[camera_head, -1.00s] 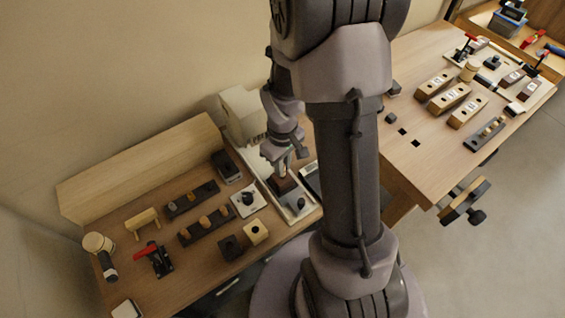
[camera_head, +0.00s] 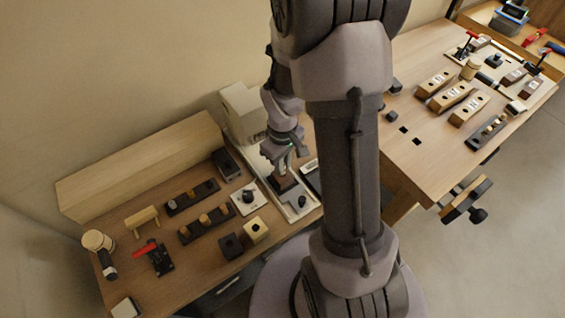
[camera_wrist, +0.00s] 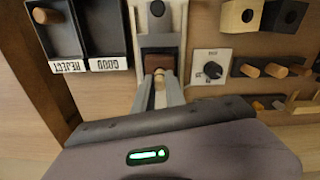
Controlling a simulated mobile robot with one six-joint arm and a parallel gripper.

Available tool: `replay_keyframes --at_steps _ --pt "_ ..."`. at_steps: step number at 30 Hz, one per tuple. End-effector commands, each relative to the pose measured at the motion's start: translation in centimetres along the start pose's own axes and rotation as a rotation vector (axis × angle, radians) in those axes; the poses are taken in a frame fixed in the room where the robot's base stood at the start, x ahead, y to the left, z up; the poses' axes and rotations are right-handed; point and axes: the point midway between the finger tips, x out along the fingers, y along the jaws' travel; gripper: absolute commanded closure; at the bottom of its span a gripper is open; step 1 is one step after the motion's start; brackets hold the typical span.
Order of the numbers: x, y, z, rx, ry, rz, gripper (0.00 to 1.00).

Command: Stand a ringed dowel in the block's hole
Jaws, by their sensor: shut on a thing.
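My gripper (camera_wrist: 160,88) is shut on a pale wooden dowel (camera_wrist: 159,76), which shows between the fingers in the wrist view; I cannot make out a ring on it. In the head view my gripper (camera_head: 284,158) is above the light station plate (camera_head: 291,207), near its brown block (camera_head: 283,183). That brown block (camera_wrist: 152,62) is just beyond the fingertips in the wrist view. A light wooden block with a hole (camera_wrist: 232,20) and a dark block with a hole (camera_wrist: 284,16) stand apart at the upper right; they also show in the head view as light (camera_head: 256,231) and dark (camera_head: 231,246).
Dark racks (camera_head: 192,197) (camera_head: 207,225) hold several dowels. A knob panel (camera_wrist: 211,67) lies beside the station. Trays marked REJECT (camera_wrist: 62,40) and GOOD (camera_wrist: 104,38) are at the left of the wrist view; a dowel lies in REJECT. A red-handled clamp (camera_head: 158,258) stands front left.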

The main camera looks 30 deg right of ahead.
Motion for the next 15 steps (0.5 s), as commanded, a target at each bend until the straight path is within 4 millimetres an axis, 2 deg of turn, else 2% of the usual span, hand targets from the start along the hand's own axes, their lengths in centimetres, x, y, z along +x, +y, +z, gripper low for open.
replay_keyframes --at_steps 15 --pt "0.63 -0.01 0.01 0.0 0.0 0.0 1.0"
